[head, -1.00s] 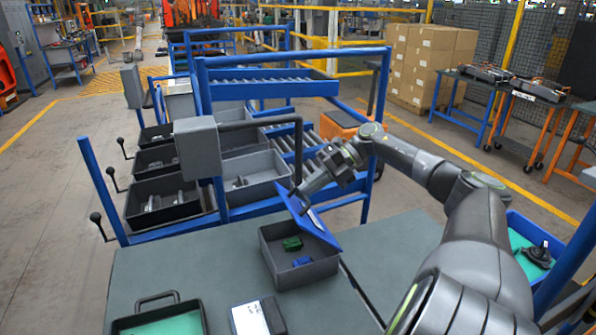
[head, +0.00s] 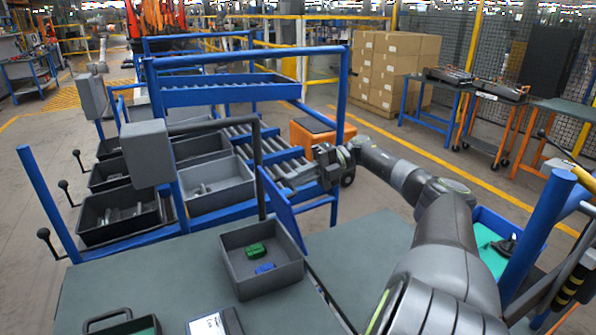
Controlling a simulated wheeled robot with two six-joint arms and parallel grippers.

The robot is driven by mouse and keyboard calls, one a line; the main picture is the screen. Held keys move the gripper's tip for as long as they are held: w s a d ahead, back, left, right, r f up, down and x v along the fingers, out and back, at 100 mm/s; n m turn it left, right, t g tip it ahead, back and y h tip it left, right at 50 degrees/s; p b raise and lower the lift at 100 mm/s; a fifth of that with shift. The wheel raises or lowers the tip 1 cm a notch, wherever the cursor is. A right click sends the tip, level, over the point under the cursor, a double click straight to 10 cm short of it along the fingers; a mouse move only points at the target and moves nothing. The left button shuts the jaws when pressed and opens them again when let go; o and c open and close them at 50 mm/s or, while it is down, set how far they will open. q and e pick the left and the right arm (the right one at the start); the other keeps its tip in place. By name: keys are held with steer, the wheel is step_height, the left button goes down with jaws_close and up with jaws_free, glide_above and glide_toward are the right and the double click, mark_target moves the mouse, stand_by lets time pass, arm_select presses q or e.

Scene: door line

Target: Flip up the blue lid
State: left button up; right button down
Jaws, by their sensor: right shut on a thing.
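The blue lid (head: 284,212) is hinged along the right side of a grey open box (head: 258,286). The lid stands up steeply, clear of the box opening. Inside the box lie a green part (head: 256,250) and a small blue part (head: 265,268). My right gripper (head: 285,182) is at the lid's upper edge, shut on it; the fingertips are small in the head view. My left gripper is not in view.
The box stands on a grey-green table (head: 150,270). A dark tray (head: 125,325) and a white-and-black box (head: 214,323) are at the front. A grey box on a post (head: 148,154) and a blue roller rack (head: 240,92) stand behind.

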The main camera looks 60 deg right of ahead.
steer(key=shift+s+f, duration=0.1)
steer(key=shift+f, duration=0.2)
steer(key=c, duration=1.5)
jaws_free()
steer(key=shift+d, duration=0.1)
steer(key=shift+d, duration=0.1)
steer(key=b+v, duration=0.3)
steer(key=v, duration=0.4)
steer(key=shift+s+d, duration=0.1)
steer(key=shift+d, duration=0.05)
